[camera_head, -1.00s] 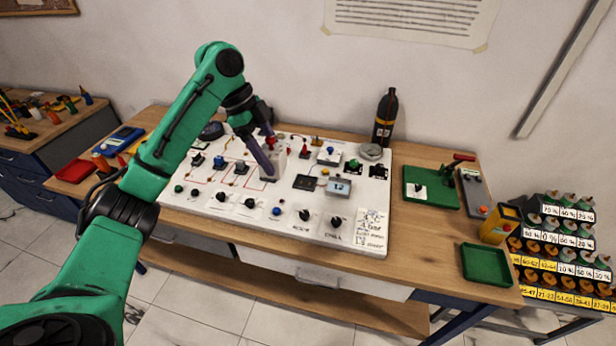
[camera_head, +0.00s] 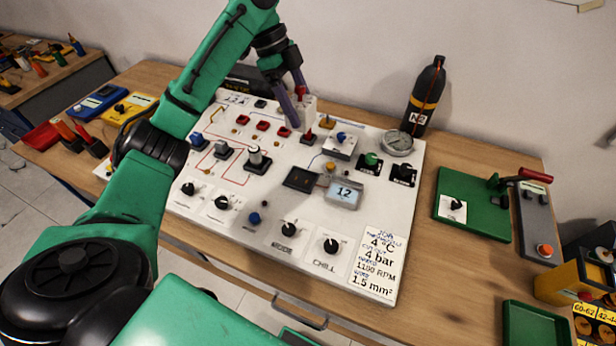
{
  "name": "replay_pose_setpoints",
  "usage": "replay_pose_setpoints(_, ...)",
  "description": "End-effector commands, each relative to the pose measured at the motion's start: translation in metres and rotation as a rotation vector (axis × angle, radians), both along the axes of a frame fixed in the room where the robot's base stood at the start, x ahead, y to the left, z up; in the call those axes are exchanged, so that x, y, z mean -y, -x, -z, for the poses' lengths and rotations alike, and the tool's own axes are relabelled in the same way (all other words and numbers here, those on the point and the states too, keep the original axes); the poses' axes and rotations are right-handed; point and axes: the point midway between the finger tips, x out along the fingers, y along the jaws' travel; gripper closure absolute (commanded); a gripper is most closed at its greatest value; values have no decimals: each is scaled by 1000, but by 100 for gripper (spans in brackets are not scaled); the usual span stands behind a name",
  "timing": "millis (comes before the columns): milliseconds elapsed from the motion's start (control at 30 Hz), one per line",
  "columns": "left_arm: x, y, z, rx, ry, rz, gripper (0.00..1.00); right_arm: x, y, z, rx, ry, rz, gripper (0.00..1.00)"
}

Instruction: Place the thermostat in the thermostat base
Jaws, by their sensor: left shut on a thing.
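My left gripper (camera_head: 299,122) is shut on a light grey block (camera_head: 308,106), which I take to be the thermostat. The fingers stand on its left and partly hide it. A red part (camera_head: 300,92) shows near its top. It is over the back middle of the white panel (camera_head: 285,260); I cannot tell whether it touches the panel. A flat black square plate (camera_head: 302,179) lies nearer the front, left of a grey display (camera_head: 344,194) reading 12. This plate may be the thermostat base, but I cannot tell. My right gripper is not in view.
Knobs, red switches (camera_head: 263,126) and a round gauge (camera_head: 397,143) crowd the panel. A black N2 bottle (camera_head: 424,100) stands behind it. On the right are a green board (camera_head: 473,215) and a green tray (camera_head: 535,328). Bare wood lies between panel and board.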

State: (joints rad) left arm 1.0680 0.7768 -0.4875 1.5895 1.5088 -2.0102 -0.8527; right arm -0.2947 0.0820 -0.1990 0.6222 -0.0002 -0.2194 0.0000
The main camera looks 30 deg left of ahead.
Motion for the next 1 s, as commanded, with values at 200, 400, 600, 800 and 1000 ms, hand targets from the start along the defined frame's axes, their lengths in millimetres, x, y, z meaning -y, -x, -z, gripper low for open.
replay_pose_setpoints(200,0,2,54,-9,-1,-2,100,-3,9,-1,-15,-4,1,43)
replay_pose_setpoints(400,0,3,118,-8,0,0,100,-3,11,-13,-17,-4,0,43)
replay_pose_setpoints(600,0,1,157,-2,1,0,100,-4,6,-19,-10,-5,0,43)
replay_pose_setpoints(800,0,2,194,-1,1,-1,100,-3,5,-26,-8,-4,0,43)
replay_pose_setpoints(1000,0,1,198,1,0,0,100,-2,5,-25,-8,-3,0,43)
